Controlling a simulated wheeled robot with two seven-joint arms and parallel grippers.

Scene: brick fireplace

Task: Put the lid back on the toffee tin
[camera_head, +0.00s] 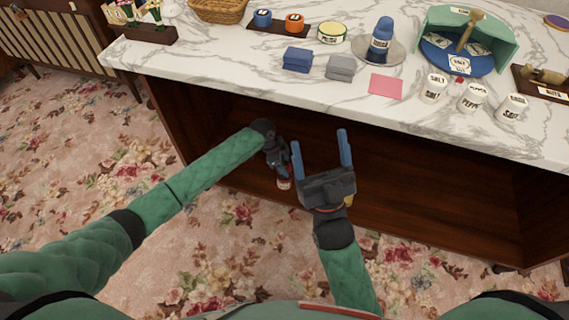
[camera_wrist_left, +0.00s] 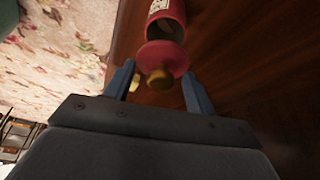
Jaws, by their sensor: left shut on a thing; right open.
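The toffee tin (camera_wrist_left: 167,13) is red with a white label. Its dark open mouth faces my left wrist camera. The red lid (camera_wrist_left: 152,50) with a gold knob is between the fingers of my left gripper (camera_wrist_left: 160,76), just short of the tin's mouth; the lid looks apart from the rim. In the head view my left gripper (camera_head: 284,172) is low in front of the cabinet, by a small red-and-white thing that looks like the tin (camera_head: 284,184). My right gripper (camera_head: 321,140) is open and empty beside it, fingers pointing toward the counter.
The marble counter (camera_head: 225,62) holds blue and grey folded cloths, a pink card (camera_head: 385,86), a blue bottle (camera_head: 382,36) on a plate and several white shakers (camera_head: 433,88). The dark wooden cabinet (camera_head: 430,165) opens below it. Flowered carpet (camera_head: 75,150) is clear at left.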

